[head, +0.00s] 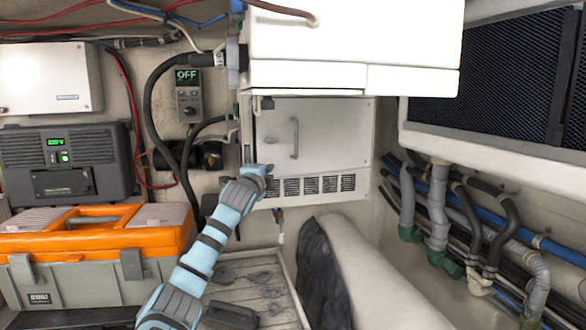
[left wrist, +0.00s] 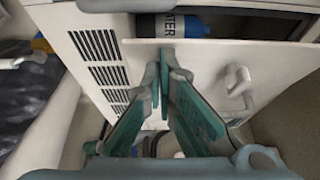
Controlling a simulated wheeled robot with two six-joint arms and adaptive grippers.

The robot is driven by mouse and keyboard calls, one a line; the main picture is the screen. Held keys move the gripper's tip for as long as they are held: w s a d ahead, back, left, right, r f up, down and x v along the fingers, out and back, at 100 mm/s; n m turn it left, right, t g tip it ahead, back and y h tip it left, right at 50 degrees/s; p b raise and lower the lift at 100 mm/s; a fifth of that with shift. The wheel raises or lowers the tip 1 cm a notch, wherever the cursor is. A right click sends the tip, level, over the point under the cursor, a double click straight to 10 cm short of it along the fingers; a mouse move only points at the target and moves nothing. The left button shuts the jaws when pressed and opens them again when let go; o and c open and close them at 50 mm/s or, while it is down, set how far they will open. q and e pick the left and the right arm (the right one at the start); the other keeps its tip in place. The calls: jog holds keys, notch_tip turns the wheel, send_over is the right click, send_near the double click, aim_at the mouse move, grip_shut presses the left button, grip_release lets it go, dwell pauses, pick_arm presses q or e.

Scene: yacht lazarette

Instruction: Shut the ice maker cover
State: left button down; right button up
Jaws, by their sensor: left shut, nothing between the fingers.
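The ice maker (head: 360,188) is a white box with a vent grille along its lower front. Its cover (head: 330,140) is a pale flat panel with a vertical bar handle (head: 294,138). In the left wrist view the cover (left wrist: 205,62) stands ajar, with a dark gap beside its edge and a blue bottle (left wrist: 172,24) inside. The handle (left wrist: 238,88) is right of the fingers. My left gripper (head: 266,169) is shut and empty at the cover's lower left. Its fingertips (left wrist: 163,65) overlap the cover near its edge; I cannot tell whether they touch. My right gripper is not in view.
A white cabinet (head: 350,40) overhangs the ice maker. An orange-and-grey toolbox (head: 90,260) stands at left. A pale padded shape (head: 365,275) lies in front at right. Hoses and pipes (head: 440,210) run along the right wall.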

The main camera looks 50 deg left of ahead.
pick_arm(q)
jog(key=shift+w+a, duration=0.15)
jog(key=shift+a, duration=0.55)
jog(key=shift+d, duration=0.15)
